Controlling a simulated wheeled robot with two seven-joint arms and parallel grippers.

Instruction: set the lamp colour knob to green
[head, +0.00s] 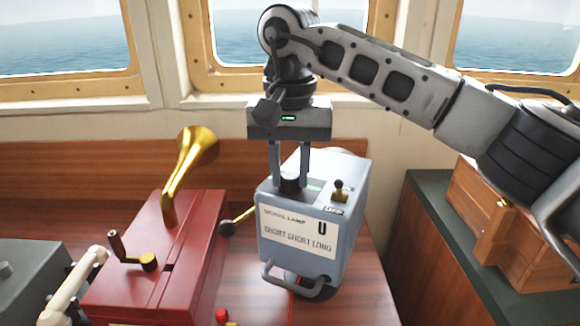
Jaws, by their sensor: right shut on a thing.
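The signal lamp (345,235) is a blue-grey box on the wooden console, with a front label reading "SIGNAL LAMP", "U" and "SHORT SHORT LONG". A dark round knob (291,185) sits on its top, at the left. My right gripper (290,182) points straight down from above and is shut on this knob, one finger on each side. A small green patch shows on the top just right of the knob; the knob's pointer and other marks are too small or hidden. A small black-tipped lever (339,190) stands to the right. My left gripper is out of view.
A red box (150,250) with a brass horn (190,165) and a crank stands left of the lamp. A black-ended lever (228,227) sticks out between them. A grey box (30,285) is at far left. A wooden box (530,235) sits on the green-topped cabinet at right.

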